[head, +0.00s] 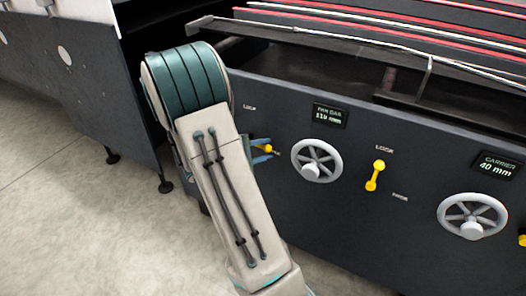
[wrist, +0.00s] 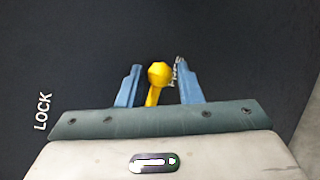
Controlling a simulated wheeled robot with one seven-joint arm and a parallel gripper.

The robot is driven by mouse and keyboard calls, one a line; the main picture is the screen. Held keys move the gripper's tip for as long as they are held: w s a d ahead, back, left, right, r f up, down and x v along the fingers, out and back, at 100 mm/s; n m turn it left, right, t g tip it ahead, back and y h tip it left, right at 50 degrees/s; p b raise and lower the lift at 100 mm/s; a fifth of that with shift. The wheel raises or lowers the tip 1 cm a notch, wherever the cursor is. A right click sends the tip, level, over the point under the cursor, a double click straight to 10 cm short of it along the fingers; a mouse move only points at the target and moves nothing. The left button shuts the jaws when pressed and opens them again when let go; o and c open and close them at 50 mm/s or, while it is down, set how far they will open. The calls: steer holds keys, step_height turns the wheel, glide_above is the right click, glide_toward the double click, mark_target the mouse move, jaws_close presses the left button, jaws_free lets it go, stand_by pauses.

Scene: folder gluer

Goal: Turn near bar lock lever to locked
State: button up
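A yellow lever with a round knob (head: 268,148) sticks out of the dark machine panel at my gripper. In the wrist view its yellow knob (wrist: 159,74) lies between the two blue fingers, with a gap visible on each side. My gripper (head: 262,151) is open around the lever; its fingers also show in the wrist view (wrist: 158,84). A white LOCK label (wrist: 42,110) is on the panel to the left in the wrist view. The lever's base is partly hidden by my gripper.
A grey handwheel (head: 316,160) sits right of my gripper, below a display (head: 330,116). A second yellow lever (head: 376,176) and another handwheel (head: 472,220) are farther right. The machine's bars (head: 340,45) run above the panel. Open floor (head: 90,230) lies left.

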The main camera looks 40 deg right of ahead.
jaws_close()
